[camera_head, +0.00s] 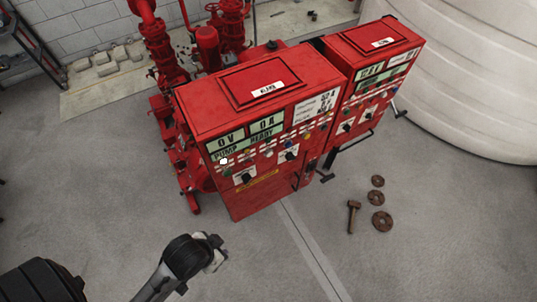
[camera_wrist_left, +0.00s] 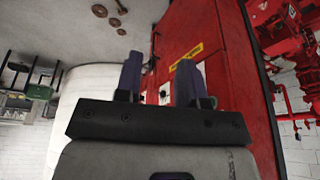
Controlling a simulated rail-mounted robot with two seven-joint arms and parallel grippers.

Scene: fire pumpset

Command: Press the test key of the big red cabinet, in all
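The big red cabinet (camera_head: 250,95) stands in the middle of the head view. Its front panel has displays reading 0 V and 0 A, a "PUMP READY" screen (camera_head: 240,147), small keys, lamps and black rotary switches (camera_head: 246,178). Which key is the test key is too small to read. My left gripper (camera_head: 217,253) is in front of and below the cabinet, apart from it. In the left wrist view its two fingers (camera_wrist_left: 159,80) are spread and empty, with the red cabinet front (camera_wrist_left: 215,45) and a yellow label (camera_wrist_left: 188,53) beyond. My right gripper is not in view.
A second, smaller red cabinet (camera_head: 375,55) stands to the right. Red pump pipes (camera_head: 160,45) are behind at the left, a large white tank (camera_head: 480,80) at the right. Rusty discs (camera_head: 382,221) and a hammer-like tool (camera_head: 353,215) lie on the floor.

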